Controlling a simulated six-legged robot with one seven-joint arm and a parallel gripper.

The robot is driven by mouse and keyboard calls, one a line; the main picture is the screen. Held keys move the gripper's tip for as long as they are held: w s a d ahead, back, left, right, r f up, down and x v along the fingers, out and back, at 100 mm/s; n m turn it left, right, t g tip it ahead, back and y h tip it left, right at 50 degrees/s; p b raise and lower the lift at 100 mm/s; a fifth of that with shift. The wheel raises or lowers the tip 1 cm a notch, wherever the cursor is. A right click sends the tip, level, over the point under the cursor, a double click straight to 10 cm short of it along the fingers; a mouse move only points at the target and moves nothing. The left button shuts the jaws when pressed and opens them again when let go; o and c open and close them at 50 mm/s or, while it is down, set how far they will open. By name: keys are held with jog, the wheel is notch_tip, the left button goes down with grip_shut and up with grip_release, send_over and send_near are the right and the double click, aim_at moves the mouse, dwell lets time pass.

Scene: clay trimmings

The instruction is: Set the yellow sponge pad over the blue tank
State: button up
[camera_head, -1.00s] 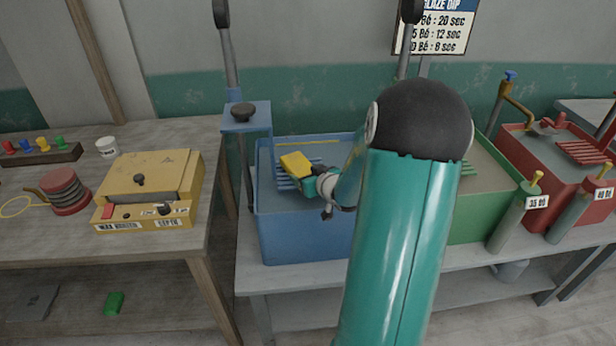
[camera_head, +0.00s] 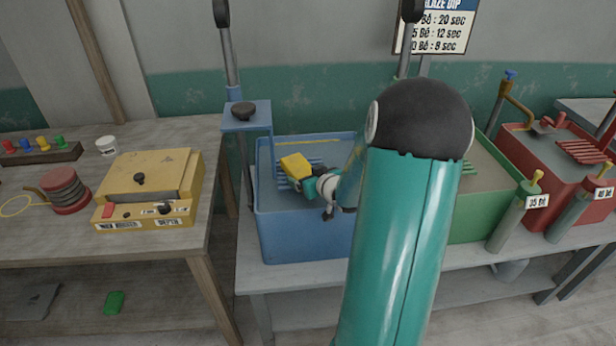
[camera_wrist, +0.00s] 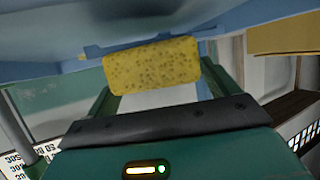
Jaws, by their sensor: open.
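The yellow sponge pad (camera_head: 295,166) is at the tip of my gripper, over the left part of the blue tank (camera_head: 300,232), in front of the blue slatted rack. In the wrist view the pad (camera_wrist: 152,66) shows its pitted face between my gripper's fingers (camera_wrist: 155,88), against blue surfaces. My gripper (camera_head: 303,176) is open around the pad. Whether a finger still touches the pad, and what lies under it, I cannot tell. My arm hides the tank's right part in the head view.
A green tank (camera_head: 485,200) and a red tank (camera_head: 560,170) stand to the right, with slim bottles in front. A wooden table (camera_head: 110,250) at left holds a yellow box (camera_head: 150,180). A blue post bracket (camera_head: 246,117) rises at the tank's back left.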

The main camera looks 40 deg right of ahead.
jog(key=v, duration=1.2)
jog(key=w+a+r+g+h, duration=0.2)
jog(key=a+r+g, duration=0.2)
jog(key=a+r, duration=0.7)
jog(key=s+a+n+g+y, duration=0.1)
jog(key=s+a+g+y, duration=0.1)
jog(key=s+a, duration=0.4)
jog(key=s+a+r+n+g+y, duration=0.1)
jog(key=s+a, duration=0.5)
jog(key=a, duration=0.8)
jog(key=shift+s+a+g+y, duration=0.25)
jog(key=shift+g+y, duration=0.15)
jog(key=shift+y, duration=0.5)
